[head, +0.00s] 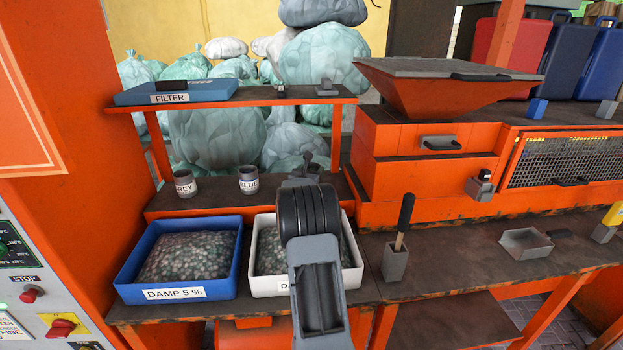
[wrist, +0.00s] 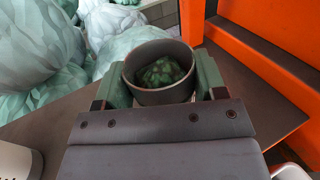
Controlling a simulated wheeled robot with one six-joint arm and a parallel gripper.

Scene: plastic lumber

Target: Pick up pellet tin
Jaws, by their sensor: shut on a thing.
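A round grey pellet tin (wrist: 160,97) with dark green pellets inside stands upright between the fingers of my gripper (wrist: 162,82) in the wrist view. My gripper is shut on its sides, one green-grey finger left and one right. I cannot tell whether the tin touches the shelf. In the head view my gripper (head: 308,168) is over the middle shelf, and my arm hides most of it and the tin. Two more tins stand left on that shelf, one labelled GREY (head: 184,185) and one labelled BLUE (head: 249,182).
A blue bin (head: 125,282) labelled DAMP 5 % and a white bin (head: 262,286) hold pellets below the shelf. An upper shelf (head: 230,101) carries a blue FILTER box (head: 190,90). An orange machine with a hopper (head: 440,100) stands right. Bags (head: 215,140) lie behind.

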